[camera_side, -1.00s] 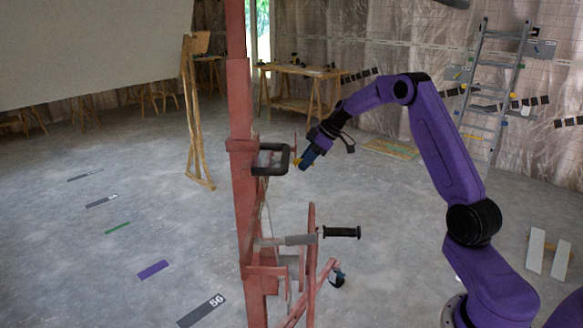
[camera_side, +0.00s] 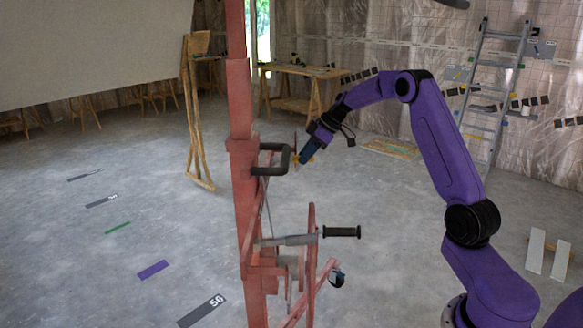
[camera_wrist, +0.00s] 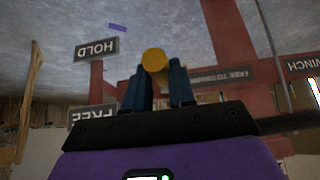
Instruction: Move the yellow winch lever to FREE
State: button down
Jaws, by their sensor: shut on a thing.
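The yellow winch lever (camera_wrist: 154,61) shows its round end in the wrist view, between the two blue fingers of my gripper (camera_wrist: 161,86). The fingers are shut on it. A HOLD sign (camera_wrist: 97,47) stands up and left of the lever in the wrist view. A FREE sign (camera_wrist: 92,114) lies lower left, partly hidden by my gripper. The lever's pivot is hidden.
The red post (camera_side: 241,110) stands beside my gripper, with the black bracket (camera_side: 271,146) close to the fingers. Below is a crank with a black grip (camera_side: 342,232). A wooden stand (camera_side: 196,110) and a ladder (camera_side: 490,95) are farther back. The floor at left is open.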

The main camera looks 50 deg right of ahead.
jog(key=shift+r, duration=0.7)
jog(key=shift+w+r, duration=0.1)
jog(key=shift+w+a+r, duration=0.15)
jog(key=shift+r, duration=0.6)
jog(key=c, duration=0.8)
grip_release()
jog(key=shift+o, duration=0.2)
jog(key=shift+v, duration=3.5)
